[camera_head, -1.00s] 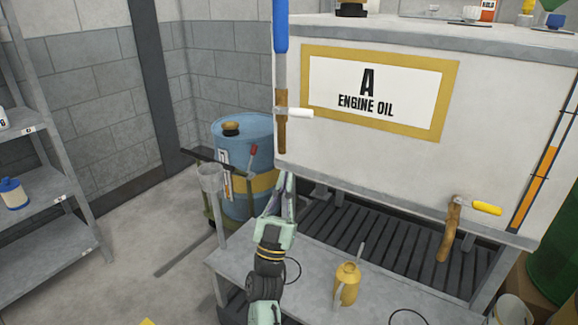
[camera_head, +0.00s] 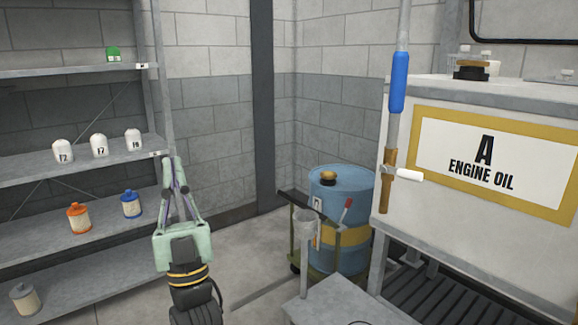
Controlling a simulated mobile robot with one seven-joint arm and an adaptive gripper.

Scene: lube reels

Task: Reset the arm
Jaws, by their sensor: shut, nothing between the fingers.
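The engine oil tank (camera_head: 400,215) with its white-handled tap (camera_head: 408,174) stands at the right. A blue drum (camera_head: 345,190) on a trolley stands left of it. A grey bench (camera_head: 345,303) is at the bottom. Open floor lies between rack and drum.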

